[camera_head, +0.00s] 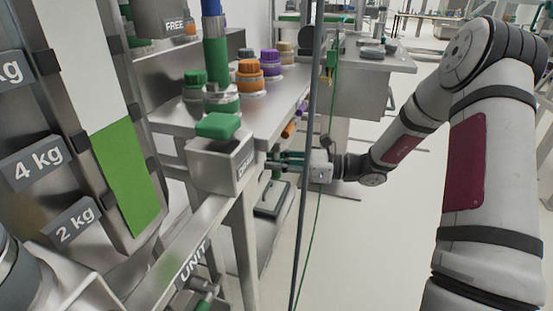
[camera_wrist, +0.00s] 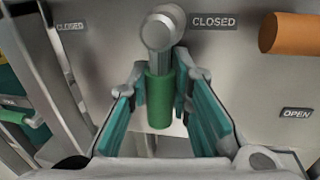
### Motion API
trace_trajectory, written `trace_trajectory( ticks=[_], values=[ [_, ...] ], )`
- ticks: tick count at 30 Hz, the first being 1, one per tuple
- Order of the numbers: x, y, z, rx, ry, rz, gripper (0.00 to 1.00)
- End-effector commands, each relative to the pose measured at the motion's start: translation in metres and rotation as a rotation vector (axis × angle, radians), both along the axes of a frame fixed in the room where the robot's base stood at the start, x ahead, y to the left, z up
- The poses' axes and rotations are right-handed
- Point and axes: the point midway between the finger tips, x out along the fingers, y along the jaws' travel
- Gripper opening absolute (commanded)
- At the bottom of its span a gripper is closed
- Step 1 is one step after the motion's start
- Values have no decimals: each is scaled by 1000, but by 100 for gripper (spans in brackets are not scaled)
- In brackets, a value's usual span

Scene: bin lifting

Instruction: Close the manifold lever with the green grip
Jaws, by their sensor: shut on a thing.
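The manifold lever with the green grip (camera_wrist: 159,98) shows in the middle of the wrist view. Its metal arm runs from a round pivot (camera_wrist: 158,31) towards the bottom of the picture. The fingers of my gripper (camera_wrist: 160,72) lie on both sides of the lever, shut on the green grip. One CLOSED label (camera_wrist: 214,22) is right of the pivot and another (camera_wrist: 70,26) is left. An OPEN label (camera_wrist: 297,113) is at lower right. In the head view my gripper (camera_head: 291,161) reaches left under the bench edge; the green grip cannot be made out there.
An orange grip (camera_wrist: 294,34) lies sideways at the right of the wrist view, and also shows under the bench (camera_head: 288,130). Several capped bottles, one orange-capped (camera_head: 250,76), stand on the bench (camera_head: 270,112). A dark upright pole (camera_head: 308,150) crosses before my gripper. Floor at right is clear.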

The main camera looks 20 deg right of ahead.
Motion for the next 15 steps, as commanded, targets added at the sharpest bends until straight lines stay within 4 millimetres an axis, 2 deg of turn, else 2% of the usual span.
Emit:
trace_trajectory(
  ticks=[15],
  values=[
    [-14,9,8,221,304,1,0]
  ],
)
